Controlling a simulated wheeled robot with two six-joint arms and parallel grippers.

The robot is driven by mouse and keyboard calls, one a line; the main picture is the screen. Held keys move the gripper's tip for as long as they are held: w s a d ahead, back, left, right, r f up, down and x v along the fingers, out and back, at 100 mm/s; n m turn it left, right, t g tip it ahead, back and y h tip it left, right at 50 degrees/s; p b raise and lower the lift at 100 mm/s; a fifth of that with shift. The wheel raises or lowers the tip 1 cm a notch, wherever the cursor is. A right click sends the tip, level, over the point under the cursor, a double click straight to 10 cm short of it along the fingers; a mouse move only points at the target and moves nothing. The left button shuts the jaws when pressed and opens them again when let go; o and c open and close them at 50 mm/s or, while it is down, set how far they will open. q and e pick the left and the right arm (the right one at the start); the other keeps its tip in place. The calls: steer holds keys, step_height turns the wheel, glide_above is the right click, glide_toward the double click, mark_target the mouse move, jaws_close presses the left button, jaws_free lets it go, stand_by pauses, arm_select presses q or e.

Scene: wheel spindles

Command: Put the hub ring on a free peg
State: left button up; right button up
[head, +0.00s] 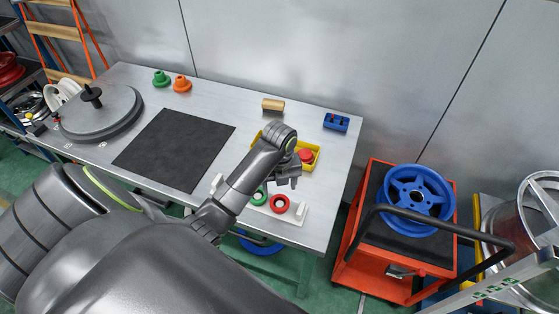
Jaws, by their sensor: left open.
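My left gripper (284,182) hangs over the right part of the table, with its fingers apart and nothing seen between them. Just below it in the head view is a white rack (292,213) at the table's front edge. A red ring (279,204) and a green ring (259,197) are at the rack; a white upright (301,208) stands at its right. My arm hides part of the rack, so I cannot tell which pegs are free. A yellow tray (314,155) behind the gripper holds a red round part (306,155). Which part is the hub ring is unclear. My right gripper is out of view.
A black mat (175,150) and a grey turntable (100,115) with a black knob are on the left. Green (161,79) and orange (182,84) cones, a wooden block (273,105) and a blue holder (336,122) stand along the back. A red cart (377,265) carries a blue wheel (417,195).

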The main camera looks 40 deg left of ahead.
arm_select(q)
step_height(320, 180, up, 4)
steer(key=shift+f, duration=0.1)
stand_by(0.6)
